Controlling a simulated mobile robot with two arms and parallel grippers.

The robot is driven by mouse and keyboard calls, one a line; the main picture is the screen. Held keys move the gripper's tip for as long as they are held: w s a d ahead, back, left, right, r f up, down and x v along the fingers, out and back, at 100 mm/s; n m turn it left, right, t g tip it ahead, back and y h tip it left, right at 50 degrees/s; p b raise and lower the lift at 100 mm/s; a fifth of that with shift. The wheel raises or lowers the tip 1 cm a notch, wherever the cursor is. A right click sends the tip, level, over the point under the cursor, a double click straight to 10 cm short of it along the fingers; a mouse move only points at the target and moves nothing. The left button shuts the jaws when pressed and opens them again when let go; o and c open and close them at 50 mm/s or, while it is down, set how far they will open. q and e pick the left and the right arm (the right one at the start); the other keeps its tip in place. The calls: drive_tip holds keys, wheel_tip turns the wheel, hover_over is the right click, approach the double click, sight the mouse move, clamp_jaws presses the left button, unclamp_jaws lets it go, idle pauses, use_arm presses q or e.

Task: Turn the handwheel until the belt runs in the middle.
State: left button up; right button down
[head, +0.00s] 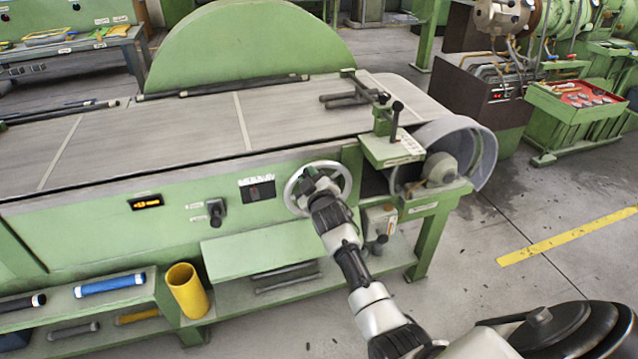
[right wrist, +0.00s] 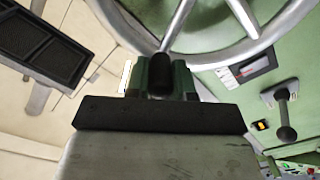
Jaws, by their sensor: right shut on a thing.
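The handwheel (head: 290,190) is a pale metal ring with spokes on the green front of the machine; it also shows at the top of the right wrist view (right wrist: 270,38). My right gripper (head: 312,178) is at the wheel's upper part. In the right wrist view its green fingers (right wrist: 161,76) are shut on the wheel's dark handle (right wrist: 160,72). The wide grey belt (head: 180,132), with pale cross lines, lies along the machine top. I cannot tell from here how well it is centred. A small display (head: 146,202) glows orange; its digits are too small to read surely. My left gripper is out of view.
A black lever switch (head: 216,211) and a small panel (head: 258,189) are left of the wheel. A yellow bin (head: 187,290) and a shelf with rolls (head: 110,285) stand below. A grey drum (head: 470,145) is at the belt's right end.

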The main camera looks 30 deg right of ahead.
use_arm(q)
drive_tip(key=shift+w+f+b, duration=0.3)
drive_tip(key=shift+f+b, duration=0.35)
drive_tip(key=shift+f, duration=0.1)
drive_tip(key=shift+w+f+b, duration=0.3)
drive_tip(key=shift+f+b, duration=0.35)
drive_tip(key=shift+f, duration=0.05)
use_arm(e)
drive_tip(key=shift+w+a+f+n, duration=0.15)
drive_tip(key=shift+a+f+n, duration=0.5)
drive_tip(key=shift+n, duration=0.45)
drive_tip(key=shift+w+a+f+n, duration=0.15)
drive_tip(key=shift+a+f+n, duration=0.3)
drive_tip(key=shift+a+n, duration=0.5)
drive_tip(key=shift+d, duration=0.15)
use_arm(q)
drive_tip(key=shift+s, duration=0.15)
use_arm(e)
drive_tip(key=c, duration=1)
unclamp_jaws()
drive_tip(key=shift+o, duration=0.2)
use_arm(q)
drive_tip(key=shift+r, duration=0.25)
use_arm(e)
approach(296, 180)
drive_tip(key=v, duration=0.3)
drive_tip(key=shift+s, duration=0.35)
